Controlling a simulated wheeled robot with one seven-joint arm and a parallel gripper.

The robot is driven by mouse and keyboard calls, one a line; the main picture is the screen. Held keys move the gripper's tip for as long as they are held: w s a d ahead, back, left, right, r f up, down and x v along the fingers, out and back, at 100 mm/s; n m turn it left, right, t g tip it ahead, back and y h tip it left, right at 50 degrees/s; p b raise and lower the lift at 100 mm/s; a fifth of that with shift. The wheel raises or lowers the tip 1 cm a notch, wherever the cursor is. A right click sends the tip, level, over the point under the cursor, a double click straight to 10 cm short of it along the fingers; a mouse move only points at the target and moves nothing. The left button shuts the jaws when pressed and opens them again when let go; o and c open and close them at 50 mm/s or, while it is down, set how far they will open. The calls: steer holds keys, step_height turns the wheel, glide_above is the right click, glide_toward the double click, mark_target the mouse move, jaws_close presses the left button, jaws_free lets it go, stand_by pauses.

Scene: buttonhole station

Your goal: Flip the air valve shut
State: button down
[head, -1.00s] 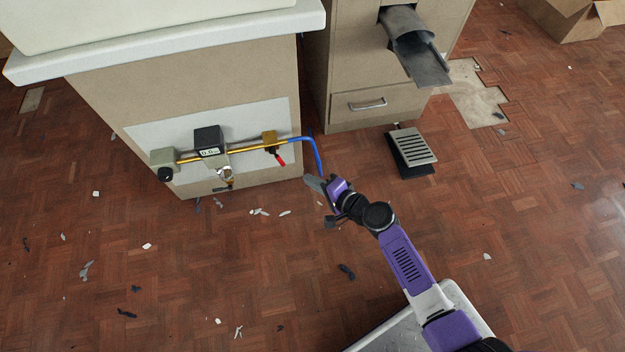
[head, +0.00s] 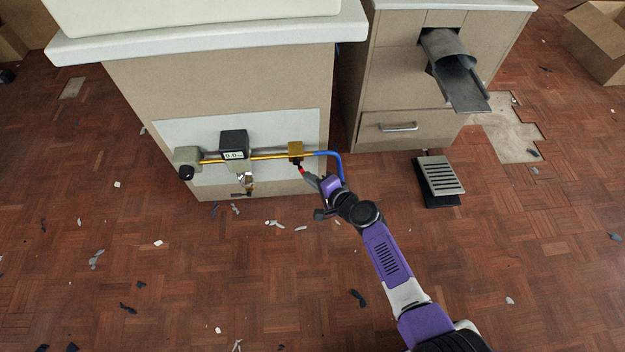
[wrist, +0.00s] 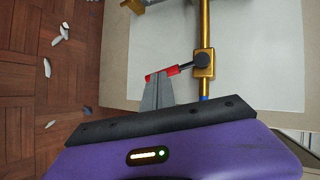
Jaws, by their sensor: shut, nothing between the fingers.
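The air valve is a brass block (head: 296,149) on a yellow pipe low on the cabinet's front. Its dark lever has a red tip (head: 301,168) and hangs downward, away from the pipe. In the wrist view the valve block (wrist: 203,63) sits right of centre, and the red tip (wrist: 161,73) points left, roughly crosswise to the pipe. My gripper (head: 312,181) is shut and empty, its fingertips (wrist: 158,84) at the red tip. They seem to touch it or nearly so; contact is not certain. The fingertips partly cover the lever's underside.
A gauge reading 0.0 (head: 233,145) and a grey-green fitting with a black knob (head: 187,160) share the pipe. A blue hose (head: 333,154) leaves the valve's right side, close to my gripper. A foot pedal (head: 440,176) stands on the floor at right. Scraps litter the open floor.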

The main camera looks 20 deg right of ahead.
steer(key=b, duration=0.2)
steer(key=a+f+b, duration=0.1)
steer(key=b, duration=0.1)
steer(key=shift+w+a+m+y, duration=0.2)
steer(key=shift+a+m+y, duration=0.05)
steer(key=shift+m+y, duration=0.05)
steer(key=shift+r, duration=0.2)
steer(key=shift+r+p, duration=0.7)
steer(key=shift+p, duration=0.1)
steer(key=shift+s+f, duration=0.1)
